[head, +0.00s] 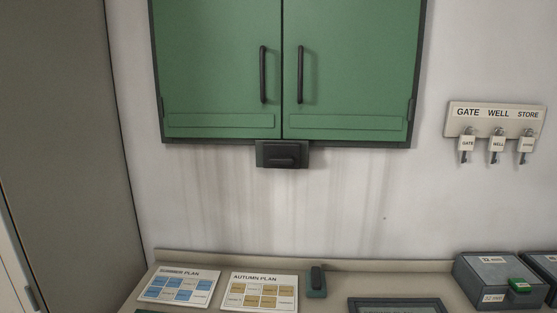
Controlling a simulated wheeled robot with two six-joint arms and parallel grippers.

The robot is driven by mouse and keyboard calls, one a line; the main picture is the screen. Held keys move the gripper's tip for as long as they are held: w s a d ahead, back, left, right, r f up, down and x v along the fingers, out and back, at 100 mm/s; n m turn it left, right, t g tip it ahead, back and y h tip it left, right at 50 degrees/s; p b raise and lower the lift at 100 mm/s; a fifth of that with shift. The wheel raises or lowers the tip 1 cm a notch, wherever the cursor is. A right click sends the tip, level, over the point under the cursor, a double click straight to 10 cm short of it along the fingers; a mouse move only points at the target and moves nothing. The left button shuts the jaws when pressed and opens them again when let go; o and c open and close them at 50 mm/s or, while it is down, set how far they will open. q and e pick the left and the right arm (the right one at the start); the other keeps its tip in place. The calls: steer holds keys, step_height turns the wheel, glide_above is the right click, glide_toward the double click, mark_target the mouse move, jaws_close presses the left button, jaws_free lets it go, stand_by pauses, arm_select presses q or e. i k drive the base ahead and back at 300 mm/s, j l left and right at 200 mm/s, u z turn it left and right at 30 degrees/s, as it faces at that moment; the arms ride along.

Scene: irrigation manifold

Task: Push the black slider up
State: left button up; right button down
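A black slider-like block (282,154) with a raised horizontal ridge sits on the wall at the bottom edge of a green two-door cabinet (220,70), under the seam between the doors. Both cabinet doors look shut, each with a vertical black handle. Another small dark upright piece (317,276) on a teal base stands at the back of the counter below. Neither of my grippers is in view.
A counter (225,262) runs along the wall below, with a summer plan card (180,286), an autumn plan card (259,292), a dark-framed panel (397,305) and grey boxes (497,280) at right. A key rack (495,118) hangs at right.

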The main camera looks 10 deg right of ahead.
mark_target(276, 155)
steer(key=i+j, duration=0.15)
steer(key=j, duration=0.3)
steer(key=i+j, duration=0.1)
steer(key=j, duration=0.3)
steer(key=i+j, duration=0.15)
steer(key=j, duration=0.3)
steer(key=u, duration=0.05)
